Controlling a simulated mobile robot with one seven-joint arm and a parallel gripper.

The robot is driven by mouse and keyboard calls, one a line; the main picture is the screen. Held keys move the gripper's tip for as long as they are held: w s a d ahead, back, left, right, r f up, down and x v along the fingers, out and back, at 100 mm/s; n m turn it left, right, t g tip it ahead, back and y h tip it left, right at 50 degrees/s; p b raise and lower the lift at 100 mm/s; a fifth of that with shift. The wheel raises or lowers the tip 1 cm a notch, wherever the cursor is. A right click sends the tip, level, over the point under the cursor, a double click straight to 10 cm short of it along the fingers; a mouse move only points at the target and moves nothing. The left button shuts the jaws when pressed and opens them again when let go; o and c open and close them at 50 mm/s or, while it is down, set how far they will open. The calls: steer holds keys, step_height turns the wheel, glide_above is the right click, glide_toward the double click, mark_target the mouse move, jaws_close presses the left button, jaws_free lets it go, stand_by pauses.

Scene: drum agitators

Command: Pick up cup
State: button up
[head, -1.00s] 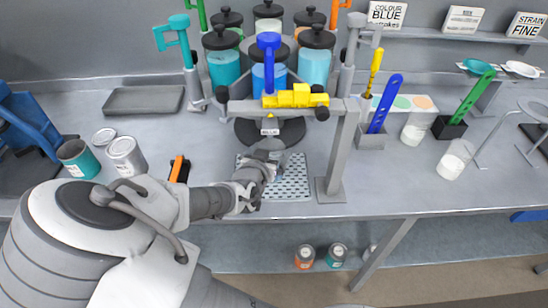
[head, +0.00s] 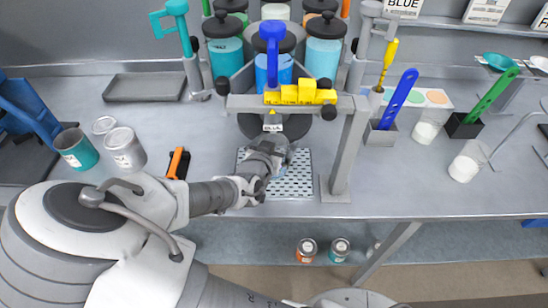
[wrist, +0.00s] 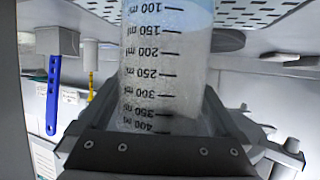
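The cup (wrist: 165,75) is clear and frosted, with black millilitre marks and a blue tint at its top end in the wrist view. There it sits between the fingers of my gripper (wrist: 165,115), in front of the dark palm. Whether both fingers press on its sides is not clear. In the head view my gripper (head: 272,155) is over the left part of a perforated plate (head: 297,178), under the drum stand, and mostly hides the cup. Whether the cup touches the plate cannot be told.
A grey frame post (head: 345,150) stands close right of my gripper. Yellow blocks (head: 300,94) and a blue handle (head: 270,45) hang above it. Blue jars (head: 323,55) stand behind. Left are an orange-black tool (head: 176,163) and paint cans (head: 125,148). A holder (head: 381,134) stands right.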

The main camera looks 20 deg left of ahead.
steer(key=c, duration=1.2)
steer(key=shift+r, duration=0.35)
